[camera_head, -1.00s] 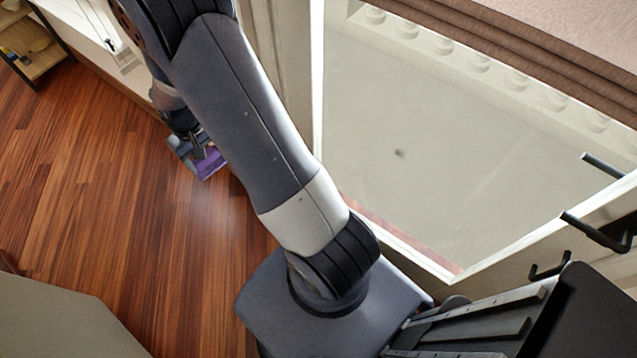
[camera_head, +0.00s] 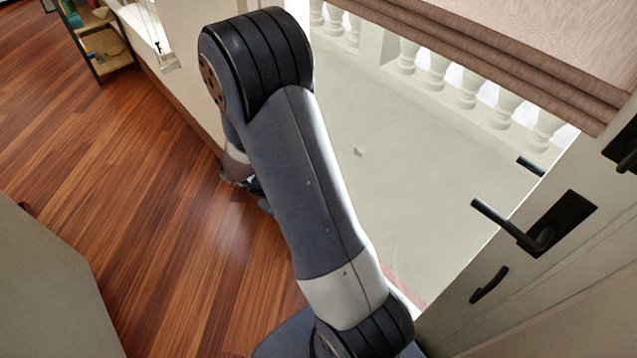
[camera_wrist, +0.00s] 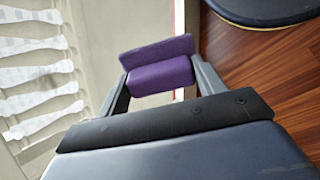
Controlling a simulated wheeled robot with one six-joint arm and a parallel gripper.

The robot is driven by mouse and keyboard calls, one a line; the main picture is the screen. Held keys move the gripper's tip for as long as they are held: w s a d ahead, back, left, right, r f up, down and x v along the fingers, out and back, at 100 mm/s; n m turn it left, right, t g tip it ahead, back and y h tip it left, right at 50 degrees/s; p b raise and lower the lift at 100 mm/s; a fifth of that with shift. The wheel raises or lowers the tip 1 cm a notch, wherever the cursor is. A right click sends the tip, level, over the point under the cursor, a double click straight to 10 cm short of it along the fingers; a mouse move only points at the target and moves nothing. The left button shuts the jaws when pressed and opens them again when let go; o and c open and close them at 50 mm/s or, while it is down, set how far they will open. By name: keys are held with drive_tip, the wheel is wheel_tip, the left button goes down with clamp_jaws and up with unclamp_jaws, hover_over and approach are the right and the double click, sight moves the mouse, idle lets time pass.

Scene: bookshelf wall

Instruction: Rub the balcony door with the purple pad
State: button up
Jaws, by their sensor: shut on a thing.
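The purple pad (camera_wrist: 160,72) is in my gripper (camera_wrist: 160,85) in the wrist view, held between the two fingers. It has a flat, darker purple upper part and a rounded block below. The balcony door (camera_head: 545,235) is at the right in the head view, a pale frame with a black lever handle (camera_head: 530,230). In the head view my gripper (camera_head: 258,195) is mostly hidden behind my arm, low beside the glazed opening, and the pad cannot be made out there. I cannot tell whether the pad touches anything.
Pale glass (camera_head: 400,170) fills the opening, with a white balustrade (camera_head: 465,88) beyond. A brown blind (camera_head: 490,55) hangs above. A small shelf (camera_head: 105,50) stands at the far left, and a pale panel (camera_head: 45,280) at the lower left. The wooden floor (camera_head: 150,180) between is clear.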

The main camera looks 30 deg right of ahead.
drive_tip(key=d+n+h+b, duration=0.1)
drive_tip(key=d+h+b, duration=0.1)
drive_tip(key=h, duration=0.1)
drive_tip(key=d+n+h+b, duration=0.1)
drive_tip(key=d+h+b, duration=0.1)
drive_tip(key=d+h, duration=0.1)
drive_tip(key=shift+s, duration=0.15)
drive_tip(key=w+d+r+n+t+h+b, duration=0.3)
drive_tip(key=w+d+r+n+t+h, duration=0.1)
drive_tip(key=d, duration=0.3)
drive_tip(key=shift+w+t+h, duration=0.5)
drive_tip(key=shift+t+h, duration=0.1)
drive_tip(key=shift+h, duration=0.1)
drive_tip(key=shift+w+d+b, duration=0.1)
drive_tip(key=shift+d+b, duration=0.2)
drive_tip(key=shift+d, duration=0.75)
drive_tip(key=shift+s+d+b, duration=0.15)
drive_tip(key=shift+s+b, duration=0.5)
drive_tip(key=shift+s, duration=1.3)
drive_tip(key=shift+d+b, duration=0.15)
drive_tip(key=shift+b, duration=0.15)
drive_tip(key=shift+w+a+r, duration=0.1)
drive_tip(key=shift+w+a, duration=0.1)
drive_tip(key=shift+w, duration=1.8)
